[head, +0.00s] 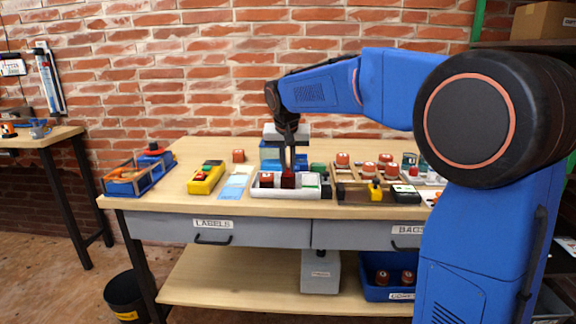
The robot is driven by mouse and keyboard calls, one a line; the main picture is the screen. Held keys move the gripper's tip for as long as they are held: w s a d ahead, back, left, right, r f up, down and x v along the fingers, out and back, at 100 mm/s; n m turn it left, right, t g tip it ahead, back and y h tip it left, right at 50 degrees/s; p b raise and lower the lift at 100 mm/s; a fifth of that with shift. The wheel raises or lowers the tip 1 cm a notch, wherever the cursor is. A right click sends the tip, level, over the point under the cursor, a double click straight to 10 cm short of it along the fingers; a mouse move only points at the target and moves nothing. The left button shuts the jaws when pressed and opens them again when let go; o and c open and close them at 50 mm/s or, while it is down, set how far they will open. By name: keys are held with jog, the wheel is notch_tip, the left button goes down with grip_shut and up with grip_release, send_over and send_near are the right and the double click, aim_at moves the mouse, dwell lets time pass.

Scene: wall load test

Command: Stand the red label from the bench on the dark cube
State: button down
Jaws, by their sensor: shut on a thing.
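My gripper (287,168) points straight down over the white tray (285,194) in the middle of the bench (215,205). It is shut on a small dark red thing (288,180), which I take to be the red label. It is low, at the level of the tray's contents. The picture is too small to show where the label ends and any dark cube under it begins, or whether they touch.
A blue tray of tools (139,176), a yellow box (206,179) and light blue sheets (234,184) lie to the left. A blue box (271,155) stands behind my gripper. A wooden tray (345,192) with a yellow item (375,191) and several red-topped pieces crowd the right.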

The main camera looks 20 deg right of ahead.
jog(key=shift+f, duration=0.1)
jog(key=c, duration=1.8)
grip_release()
jog(key=v, duration=1.2)
jog(key=s+d+f+n, duration=0.1)
jog(key=s+d+f, duration=0.1)
jog(key=s, duration=0.3)
jog(key=s+d+f, duration=0.1)
jog(key=s+d, duration=0.1)
jog(key=s, duration=0.4)
jog(key=s+d+f+n, duration=0.1)
jog(key=s+d+f, duration=0.1)
jog(key=s+f, duration=0.8)
jog(key=s+d+f+n+y, duration=0.1)
jog(key=s+d+f, duration=0.1)
jog(key=s+f, duration=0.9)
jog(key=s, duration=0.6)
jog(key=shift+s+d+n+t, duration=0.2)
jog(key=shift+d+n+t, duration=0.1)
